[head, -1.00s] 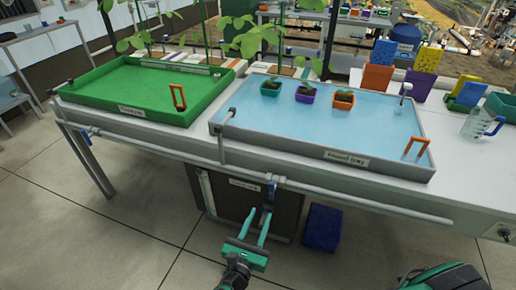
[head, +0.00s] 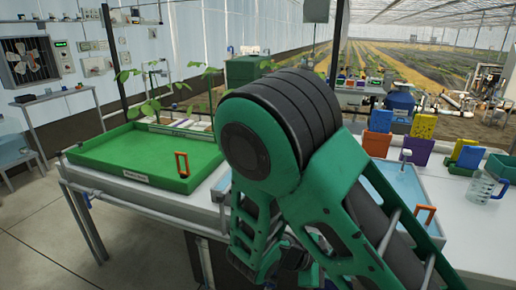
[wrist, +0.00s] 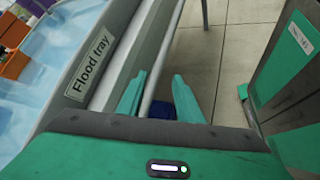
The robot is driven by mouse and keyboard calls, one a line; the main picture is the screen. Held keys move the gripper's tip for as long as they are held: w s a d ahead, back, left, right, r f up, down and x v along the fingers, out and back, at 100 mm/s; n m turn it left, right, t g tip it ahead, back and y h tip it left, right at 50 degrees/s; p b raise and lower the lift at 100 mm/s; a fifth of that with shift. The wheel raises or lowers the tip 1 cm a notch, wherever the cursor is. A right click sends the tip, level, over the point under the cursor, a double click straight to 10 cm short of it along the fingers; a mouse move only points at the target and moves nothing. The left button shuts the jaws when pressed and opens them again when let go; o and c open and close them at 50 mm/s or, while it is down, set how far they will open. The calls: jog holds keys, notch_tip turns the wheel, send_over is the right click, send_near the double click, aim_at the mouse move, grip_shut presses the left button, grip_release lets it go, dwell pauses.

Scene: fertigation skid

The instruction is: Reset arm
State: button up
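My arm (head: 290,150), green with a black joint, is folded up large in the middle of the head view. It hides most of the blue flood tray (head: 408,185) and the plants that stood in it. My gripper (wrist: 158,92) shows in the wrist view with its two teal fingers apart and nothing held between them. It is beside the flood tray's grey wall, whose label reads "Flood tray" (wrist: 90,62). A grey pipe rail (wrist: 160,55) runs between the fingers in the picture; its distance from them is unclear.
A green tray (head: 125,155) with an orange handle (head: 182,163) lies at left on the bench. A second orange handle (head: 425,217), a clear jug (head: 484,188) and coloured blocks stand at right. A blue block (wrist: 161,110) lies below the gripper. Floor at left is clear.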

jog(key=s+d+r+m+g+y, duration=0.55)
jog(key=s+d+r+m, duration=0.25)
jog(key=d+r+m, duration=0.4)
jog(key=s+d+r+m+t+y, duration=0.1)
jog(key=s+d+r+m+y, duration=0.1)
jog(key=s, duration=0.4)
jog(key=s+d+r+m+t+y, duration=0.1)
jog(key=s+d+r+m+y, duration=0.2)
jog(key=s+m, duration=0.3)
jog(key=shift+s+d+r+t, duration=0.25)
jog(key=shift+s+r+t, duration=0.15)
jog(key=shift+r, duration=0.25)
jog(key=shift+y, duration=0.25)
jog(key=shift+w+f, duration=0.25)
jog(key=shift+w, duration=0.35)
